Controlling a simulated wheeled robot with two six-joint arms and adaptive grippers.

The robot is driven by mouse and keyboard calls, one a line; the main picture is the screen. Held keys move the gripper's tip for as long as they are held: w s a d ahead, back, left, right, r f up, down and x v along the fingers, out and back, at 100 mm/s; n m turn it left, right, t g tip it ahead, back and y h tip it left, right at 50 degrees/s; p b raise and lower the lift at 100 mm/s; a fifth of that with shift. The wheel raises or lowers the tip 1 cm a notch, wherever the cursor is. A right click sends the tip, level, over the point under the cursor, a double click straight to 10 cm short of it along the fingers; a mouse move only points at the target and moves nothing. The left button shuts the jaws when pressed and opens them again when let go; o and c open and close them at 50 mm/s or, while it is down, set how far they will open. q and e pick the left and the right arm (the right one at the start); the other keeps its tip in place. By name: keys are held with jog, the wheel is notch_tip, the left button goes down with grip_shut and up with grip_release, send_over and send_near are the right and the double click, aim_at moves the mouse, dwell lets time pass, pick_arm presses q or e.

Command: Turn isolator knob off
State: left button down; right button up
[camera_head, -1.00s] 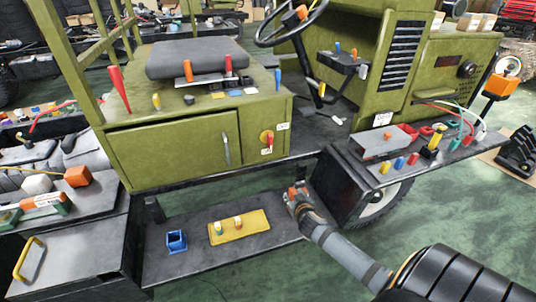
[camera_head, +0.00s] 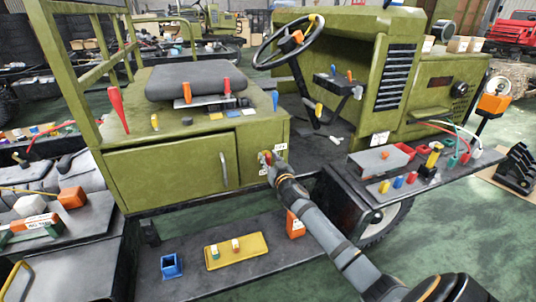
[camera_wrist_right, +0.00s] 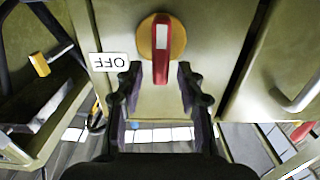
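The isolator knob (camera_wrist_right: 163,45) has a red handle with a pale stripe on a round yellow base. Its handle stands upright in the right wrist view. A white OFF label (camera_wrist_right: 109,62), upside down there, lies left of it. In the head view the knob (camera_head: 266,156) is on the green cabinet's right end, partly hidden by my gripper. My right gripper (camera_wrist_right: 159,73) is open, with its fingers on either side of the handle's lower end. Gaps show on both sides. It also shows at the knob in the head view (camera_head: 273,166). My left gripper is out of view.
The green cabinet (camera_head: 165,175) has a door handle (camera_head: 224,168) beside the knob. A side shelf (camera_head: 450,170) with tools and a grey box is at the right. Below, a step (camera_head: 190,285) carries a yellow tray (camera_head: 255,250), a blue holder (camera_head: 171,265) and an orange item (camera_head: 295,224).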

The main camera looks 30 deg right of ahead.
jog(key=shift+w+d, duration=0.1)
jog(key=shift+w, duration=0.45)
jog(key=shift+c, duration=0.3)
grip_shut()
jog(key=shift+n, duration=0.3)
jog(key=shift+w+a+f+n+p, duration=0.1)
jog(key=shift+a+f+n+p, duration=0.25)
jog(key=shift+n, duration=2.5)
jog(key=shift+w+a+f+n+p, duration=0.1)
jog(key=shift+a+f+n, duration=0.45)
jog(key=shift+n, duration=2.35)
jog(key=shift+w+a+f+n+p, duration=0.1)
jog(key=shift+a+f+n+p, duration=0.25)
jog(key=shift+n, duration=2.5)
jog(key=shift+f, duration=0.2)
